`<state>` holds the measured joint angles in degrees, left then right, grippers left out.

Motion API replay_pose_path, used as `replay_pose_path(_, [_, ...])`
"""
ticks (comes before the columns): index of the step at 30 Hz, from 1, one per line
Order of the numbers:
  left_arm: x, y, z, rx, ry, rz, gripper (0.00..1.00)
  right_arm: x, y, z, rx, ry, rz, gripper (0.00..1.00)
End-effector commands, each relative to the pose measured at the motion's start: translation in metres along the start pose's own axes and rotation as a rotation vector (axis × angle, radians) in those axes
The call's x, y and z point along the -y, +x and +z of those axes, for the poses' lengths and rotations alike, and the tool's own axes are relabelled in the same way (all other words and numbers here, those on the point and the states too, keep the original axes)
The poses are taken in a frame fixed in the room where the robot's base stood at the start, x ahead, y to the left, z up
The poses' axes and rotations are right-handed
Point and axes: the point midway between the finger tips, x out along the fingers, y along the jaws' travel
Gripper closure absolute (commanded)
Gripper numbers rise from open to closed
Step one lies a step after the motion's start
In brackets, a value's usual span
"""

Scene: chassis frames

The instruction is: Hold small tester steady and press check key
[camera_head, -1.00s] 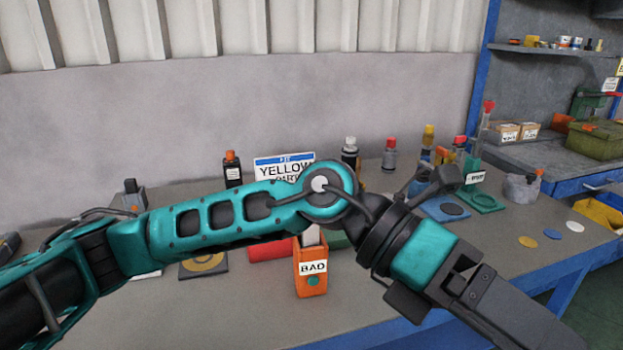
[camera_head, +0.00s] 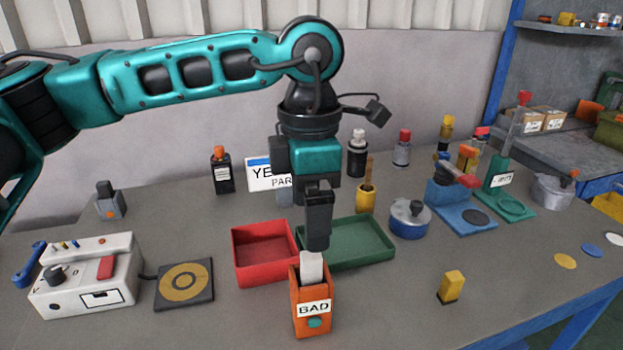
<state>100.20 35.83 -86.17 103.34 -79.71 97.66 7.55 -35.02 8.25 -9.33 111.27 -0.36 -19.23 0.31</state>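No item is labelled as the tester. A small upright orange box (camera_head: 311,295) marked BAD stands at the front middle of the table. It has a teal button (camera_head: 315,323) low on its front and a pale grey slab (camera_head: 312,267) standing out of its top. A larger white device (camera_head: 85,274) with a dark knob and a red key (camera_head: 106,267) sits at the left. My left gripper (camera_head: 318,240) points down just above and behind the orange box. Its fingers show as one dark block, so its opening is unclear. My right gripper is out of view.
A red tray (camera_head: 262,280) and a green tray (camera_head: 370,262) lie behind the orange box. A dark pad (camera_head: 184,298) with a yellow ring is beside the white device. A yellow block (camera_head: 451,286) stands at the right. Bottles and a blue pot (camera_head: 410,222) stand farther back.

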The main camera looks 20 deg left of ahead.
Motion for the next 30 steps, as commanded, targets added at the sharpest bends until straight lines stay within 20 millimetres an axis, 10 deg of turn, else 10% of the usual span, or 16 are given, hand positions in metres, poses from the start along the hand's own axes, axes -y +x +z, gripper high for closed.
replay_pose_path(8, [0.001, 0.014, 0.0, -0.001, 0.002, -0.002, 0.11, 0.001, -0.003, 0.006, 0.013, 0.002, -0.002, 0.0])
replay_pose_path(30, [0.001, 0.126, 0.0, 0.001, 0.001, -0.002, 0.11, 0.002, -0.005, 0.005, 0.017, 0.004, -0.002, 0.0])
